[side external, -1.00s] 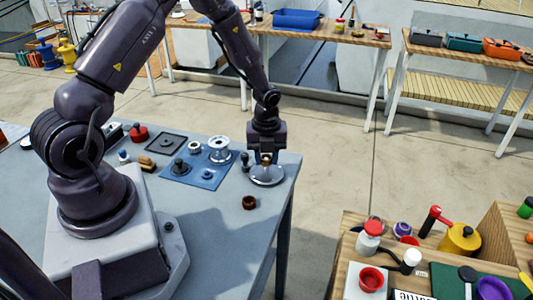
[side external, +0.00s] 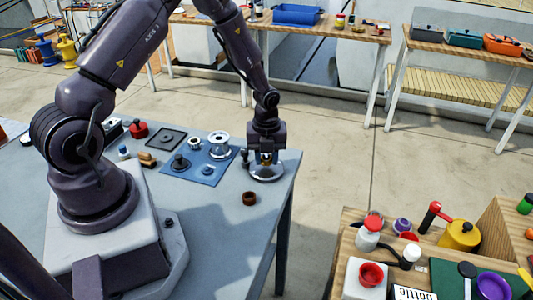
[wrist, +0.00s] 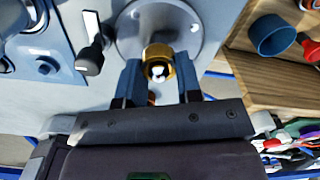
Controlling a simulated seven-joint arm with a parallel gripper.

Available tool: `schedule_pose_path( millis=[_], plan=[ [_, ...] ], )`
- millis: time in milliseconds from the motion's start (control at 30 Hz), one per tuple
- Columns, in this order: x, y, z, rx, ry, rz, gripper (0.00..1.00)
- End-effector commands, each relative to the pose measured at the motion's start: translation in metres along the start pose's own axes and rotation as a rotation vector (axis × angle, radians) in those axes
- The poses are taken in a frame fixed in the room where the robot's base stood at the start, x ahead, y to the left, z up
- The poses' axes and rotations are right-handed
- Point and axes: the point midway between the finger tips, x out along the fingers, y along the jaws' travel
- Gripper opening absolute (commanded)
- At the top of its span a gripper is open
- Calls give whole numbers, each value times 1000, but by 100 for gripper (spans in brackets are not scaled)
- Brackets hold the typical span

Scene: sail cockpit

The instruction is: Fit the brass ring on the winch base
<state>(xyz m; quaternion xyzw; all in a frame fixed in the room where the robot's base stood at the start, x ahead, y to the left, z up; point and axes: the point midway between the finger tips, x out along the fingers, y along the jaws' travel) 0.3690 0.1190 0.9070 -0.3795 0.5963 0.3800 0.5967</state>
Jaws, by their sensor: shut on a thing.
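The winch base (side external: 267,174) is a grey metal disc with a raised middle, near the table's right edge. It also shows at the top of the wrist view (wrist: 128,32). The brass ring (wrist: 157,52) is a small gold band. My gripper (wrist: 158,84) is shut on it, one dark finger on each side. In the side view my gripper (side external: 266,158) points straight down, close above the middle of the base. A shiny metal part shows inside the ring's opening. I cannot tell how far the ring is seated, as the fingers hide it.
A black-knobbed handle (side external: 245,159) stands just left of the base. A blue mat (side external: 208,178) holds a white-and-silver drum (side external: 219,146) and other winch parts. A brown ring (side external: 249,198) lies in front. A wooden bench (side external: 345,222) with bottles and cups stands to the right.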

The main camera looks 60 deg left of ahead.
Motion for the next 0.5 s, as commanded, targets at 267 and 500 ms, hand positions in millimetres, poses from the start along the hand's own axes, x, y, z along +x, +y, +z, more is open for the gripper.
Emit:
schedule_pose_path(
  millis=[267, 500],
  plan=[
    [7, 0, 0, 0, 0, 0, 9],
    [9, 0, 0, 0, -1, -1, 9]
  ],
)
